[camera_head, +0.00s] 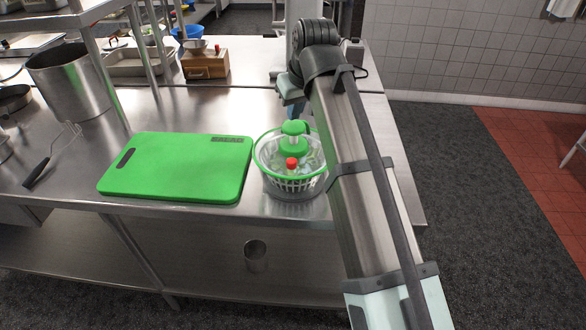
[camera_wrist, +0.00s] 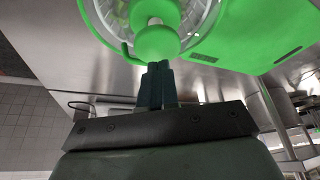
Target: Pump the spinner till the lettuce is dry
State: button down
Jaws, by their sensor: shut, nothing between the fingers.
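The salad spinner (camera_head: 262,158) stands upright on the steel counter, just right of the green cutting board. It has a clear bowl, a white basket, a green rim and a green pump knob (camera_head: 293,127) on a pale stem, raised above the green hub. A red button (camera_head: 292,163) shows on the near side of the lid. The lettuce inside is hard to make out. My gripper (camera_wrist: 158,66) is shut and empty, with its fingertips close to the green knob (camera_wrist: 157,42) in the wrist view; I cannot tell whether they touch. In the head view my wrist hangs just behind the spinner.
The green cutting board (camera_head: 178,165) lies left of the spinner. The counter's front edge is close in front of the spinner.

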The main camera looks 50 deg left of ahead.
aim_at(295, 126)
jog(key=shift+f, duration=0.2)
jog(key=shift+f, duration=2.2)
jog(key=shift+r, duration=2.4)
jog(key=shift+f, duration=0.1)
dwell(0.3)
jog(key=shift+r, duration=0.3)
jog(key=shift+r, duration=2.85)
